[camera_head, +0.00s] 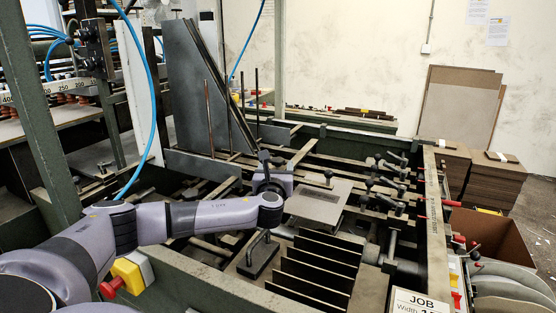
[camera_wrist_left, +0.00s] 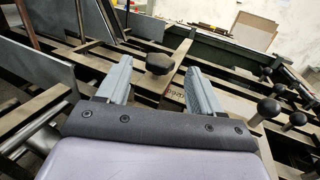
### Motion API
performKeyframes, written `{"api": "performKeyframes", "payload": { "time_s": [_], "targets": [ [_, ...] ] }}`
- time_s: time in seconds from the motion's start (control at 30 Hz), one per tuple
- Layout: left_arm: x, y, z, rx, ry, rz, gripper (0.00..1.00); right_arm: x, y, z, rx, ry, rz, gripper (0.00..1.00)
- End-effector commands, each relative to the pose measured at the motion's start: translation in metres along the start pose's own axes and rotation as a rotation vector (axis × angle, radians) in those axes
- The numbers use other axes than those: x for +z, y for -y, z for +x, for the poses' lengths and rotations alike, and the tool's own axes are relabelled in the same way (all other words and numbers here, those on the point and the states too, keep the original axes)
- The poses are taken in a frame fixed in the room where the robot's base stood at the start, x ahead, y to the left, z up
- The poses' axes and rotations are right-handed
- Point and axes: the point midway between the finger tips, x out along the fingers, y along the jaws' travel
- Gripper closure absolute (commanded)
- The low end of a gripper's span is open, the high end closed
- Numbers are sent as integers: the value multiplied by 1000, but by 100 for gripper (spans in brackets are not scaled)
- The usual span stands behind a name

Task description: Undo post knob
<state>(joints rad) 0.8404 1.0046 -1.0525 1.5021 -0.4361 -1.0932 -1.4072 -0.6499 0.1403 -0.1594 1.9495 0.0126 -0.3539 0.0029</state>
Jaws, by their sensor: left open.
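My left gripper (camera_head: 270,160) is open above the feeder's rails, near the middle of the head view. In the left wrist view its two grey fingers (camera_wrist_left: 158,68) stand apart. In the head view the knob by the gripper is hard to separate from the dark fingers. My right gripper is not in view.
Several other black knobs (camera_wrist_left: 269,107) on posts stand to the right in the wrist view. A grey plate (camera_head: 319,202) lies right of the gripper. Upright dark plates (camera_head: 318,262) stand in front. A green frame rail (camera_head: 205,285) runs along the near side.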

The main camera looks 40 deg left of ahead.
Motion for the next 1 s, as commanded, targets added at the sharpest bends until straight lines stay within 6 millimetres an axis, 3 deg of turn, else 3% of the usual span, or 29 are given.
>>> {"api": "performKeyframes", "payload": {
  "time_s": [0.4, 0.87, 0.9, 1.0],
  "targets": [
    [0, 1, 42, 0, 0, -1, 34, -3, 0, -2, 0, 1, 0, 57],
    [0, 0, 50, -1, 0, 0, 34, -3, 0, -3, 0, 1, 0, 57],
    [0, 0, 50, -1, 0, 0, 37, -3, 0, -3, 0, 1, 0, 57],
    [0, 0, 50, 0, 0, 0, 70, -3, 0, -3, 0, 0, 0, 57]
  ]
}}
